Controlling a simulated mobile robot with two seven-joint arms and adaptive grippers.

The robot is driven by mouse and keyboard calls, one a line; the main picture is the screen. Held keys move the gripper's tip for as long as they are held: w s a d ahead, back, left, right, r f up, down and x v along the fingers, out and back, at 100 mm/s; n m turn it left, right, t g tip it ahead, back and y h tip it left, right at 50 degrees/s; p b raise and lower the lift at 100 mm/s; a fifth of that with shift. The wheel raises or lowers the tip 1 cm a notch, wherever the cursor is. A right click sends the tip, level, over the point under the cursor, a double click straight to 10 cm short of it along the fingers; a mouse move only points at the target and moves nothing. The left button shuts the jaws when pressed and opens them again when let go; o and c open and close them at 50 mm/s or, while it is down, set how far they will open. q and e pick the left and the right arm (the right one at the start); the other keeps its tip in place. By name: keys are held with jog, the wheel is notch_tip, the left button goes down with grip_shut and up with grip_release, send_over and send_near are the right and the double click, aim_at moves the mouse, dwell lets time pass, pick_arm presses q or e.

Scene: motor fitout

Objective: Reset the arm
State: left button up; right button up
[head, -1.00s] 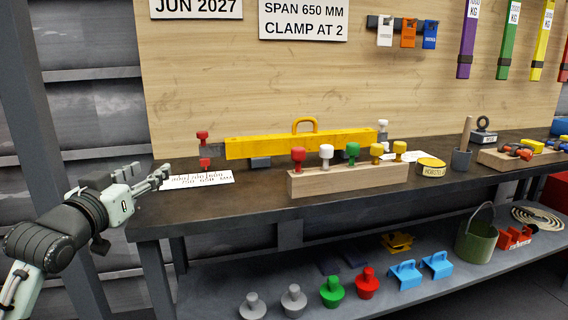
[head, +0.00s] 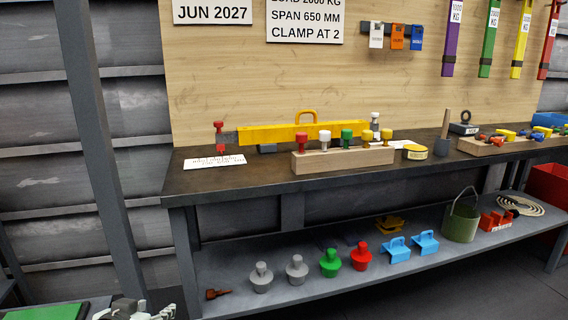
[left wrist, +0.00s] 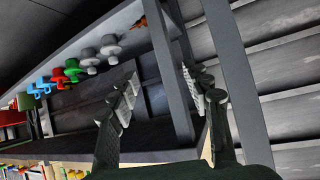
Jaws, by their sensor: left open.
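My left gripper (head: 140,310) shows only at the bottom edge of the head view, low and left of the workbench (head: 240,182). In the left wrist view its two fingers (left wrist: 158,95) are spread apart with nothing between them. The bench's leg and lower shelf show beyond the fingers there. The rest of my left arm is cut off below the head view. My right gripper is in neither view.
A yellow beam (head: 280,133) and a wooden block with coloured knobs (head: 342,160) stand on the bench. The lower shelf holds grey knobs (head: 297,269), blue brackets (head: 397,250) and a green bucket (head: 461,220). A grey post (head: 100,150) stands left of the bench.

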pick_arm(q)
jog(key=s+d+f+g+y, duration=0.1)
jog(key=s+f+g, duration=0.7)
jog(key=s+f, duration=1.6)
jog(key=shift+s+f+m, duration=0.15)
jog(key=shift+s+m, duration=0.25)
jog(key=shift+s, duration=0.2)
